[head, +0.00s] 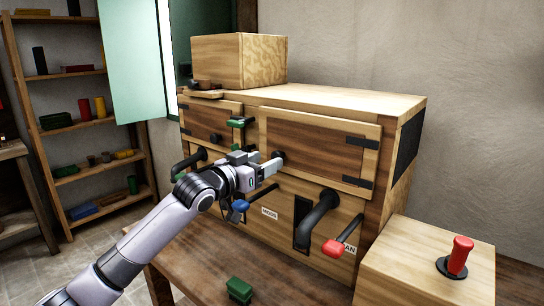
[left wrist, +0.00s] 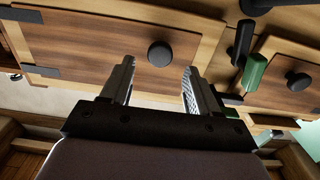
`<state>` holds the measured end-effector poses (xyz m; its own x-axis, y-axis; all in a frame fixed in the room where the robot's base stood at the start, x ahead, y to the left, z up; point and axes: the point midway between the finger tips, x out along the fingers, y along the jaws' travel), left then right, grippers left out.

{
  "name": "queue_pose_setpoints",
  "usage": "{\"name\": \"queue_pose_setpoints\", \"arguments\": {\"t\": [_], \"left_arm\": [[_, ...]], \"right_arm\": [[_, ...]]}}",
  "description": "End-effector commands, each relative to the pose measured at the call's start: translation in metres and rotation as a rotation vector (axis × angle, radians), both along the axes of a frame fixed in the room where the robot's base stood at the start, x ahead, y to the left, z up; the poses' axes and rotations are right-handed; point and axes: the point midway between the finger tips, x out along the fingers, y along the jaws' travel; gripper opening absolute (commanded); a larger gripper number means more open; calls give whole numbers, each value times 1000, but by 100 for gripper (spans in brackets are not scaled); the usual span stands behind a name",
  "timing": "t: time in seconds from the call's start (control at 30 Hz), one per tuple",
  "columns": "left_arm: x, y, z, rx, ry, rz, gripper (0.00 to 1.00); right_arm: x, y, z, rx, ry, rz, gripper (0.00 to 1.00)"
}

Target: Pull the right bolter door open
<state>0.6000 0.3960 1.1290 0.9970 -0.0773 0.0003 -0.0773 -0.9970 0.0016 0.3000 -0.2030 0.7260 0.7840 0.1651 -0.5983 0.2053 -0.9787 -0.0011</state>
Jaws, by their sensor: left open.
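The right bolter door (head: 318,145) is a wooden panel in a pale frame, with black hinges on its right side. It looks shut. Its round black knob (head: 278,156) is near the door's left edge. My left gripper (head: 273,166) is open at the knob and partly covers it. In the left wrist view the picture is turned over, and the knob (left wrist: 160,54) shows in the gap between the spread fingers of the gripper (left wrist: 159,68), a little beyond the tips. I cannot tell if they touch. My right gripper is not in view.
A green-ended latch (head: 237,122) sits between the right door and the left door (head: 207,120). Below are a blue-ended lever (head: 238,206) and a red-ended lever (head: 336,247). A wooden box with a red handle (head: 460,255) stands at right. A green block (head: 239,290) lies in front.

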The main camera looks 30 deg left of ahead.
Motion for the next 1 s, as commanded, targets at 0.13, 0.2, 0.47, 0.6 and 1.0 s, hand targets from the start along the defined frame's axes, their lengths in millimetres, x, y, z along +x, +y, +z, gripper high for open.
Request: {"name": "queue_pose_setpoints", "arguments": {"t": [0.13, 0.2, 0.47, 0.6, 1.0], "left_arm": [[18, -2, 2, -1, -1, 0, 60], [23, -2, 1, -1, 0, -1, 60], [33, -3, 0, 2, 0, -1, 60], [33, -3, 0, 2, 0, -1, 60], [33, -3, 0, 2, 0, -1, 0]], "right_arm": [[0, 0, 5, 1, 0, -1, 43], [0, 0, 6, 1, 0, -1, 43], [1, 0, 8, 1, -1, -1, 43], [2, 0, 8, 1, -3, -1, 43], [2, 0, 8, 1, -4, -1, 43]]}}
